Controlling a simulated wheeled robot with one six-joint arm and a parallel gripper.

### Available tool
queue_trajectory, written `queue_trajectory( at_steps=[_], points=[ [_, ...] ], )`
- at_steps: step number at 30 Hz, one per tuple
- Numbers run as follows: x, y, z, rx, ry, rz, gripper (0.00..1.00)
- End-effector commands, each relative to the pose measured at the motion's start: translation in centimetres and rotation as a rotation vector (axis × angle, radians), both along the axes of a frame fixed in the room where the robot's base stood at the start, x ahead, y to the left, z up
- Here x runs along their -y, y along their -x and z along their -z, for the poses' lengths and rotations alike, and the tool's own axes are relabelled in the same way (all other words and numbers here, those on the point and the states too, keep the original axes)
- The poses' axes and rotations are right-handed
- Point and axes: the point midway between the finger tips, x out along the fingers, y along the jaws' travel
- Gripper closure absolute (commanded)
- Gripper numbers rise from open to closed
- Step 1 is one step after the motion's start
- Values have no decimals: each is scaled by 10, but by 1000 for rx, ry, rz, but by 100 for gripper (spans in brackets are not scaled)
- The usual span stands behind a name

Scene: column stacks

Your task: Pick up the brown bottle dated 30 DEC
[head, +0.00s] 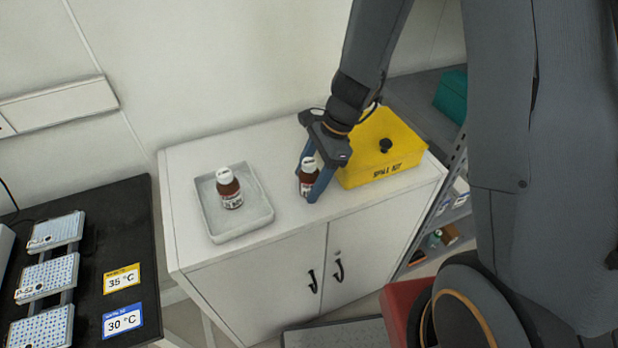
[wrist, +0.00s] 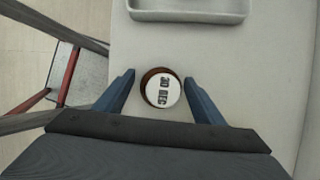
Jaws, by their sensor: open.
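A brown bottle with a white cap (head: 308,181) stands upright on the white cabinet top. In the wrist view its cap (wrist: 162,90) reads what looks like "30 DEC". My gripper (head: 310,182) is open and points down at this bottle, with its blue fingers on either side of it. In the wrist view my fingers (wrist: 161,78) are apart, with a gap between each finger and the bottle. A second brown bottle with a white cap (head: 230,190) stands in the grey tray (head: 258,222) to the left; its date is too small to read.
A yellow spill kit box (head: 385,160) sits close to the right of my gripper. The tray's edge (wrist: 190,17) shows at the top of the wrist view. A dark bench (head: 130,220) with tube racks and temperature signs is at the left. The cabinet front (head: 265,275) drops below.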

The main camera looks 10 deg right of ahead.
Motion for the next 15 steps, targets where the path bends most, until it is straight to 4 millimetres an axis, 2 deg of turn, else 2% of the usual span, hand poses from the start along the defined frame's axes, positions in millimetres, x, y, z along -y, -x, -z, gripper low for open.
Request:
queue_trajectory(
  at_steps=[2,11,15],
  points=[
    [0,0,0,0,0,0,37],
    [0,0,0,0,0,0,86],
    [0,0,0,0,0,0,86]
  ],
)
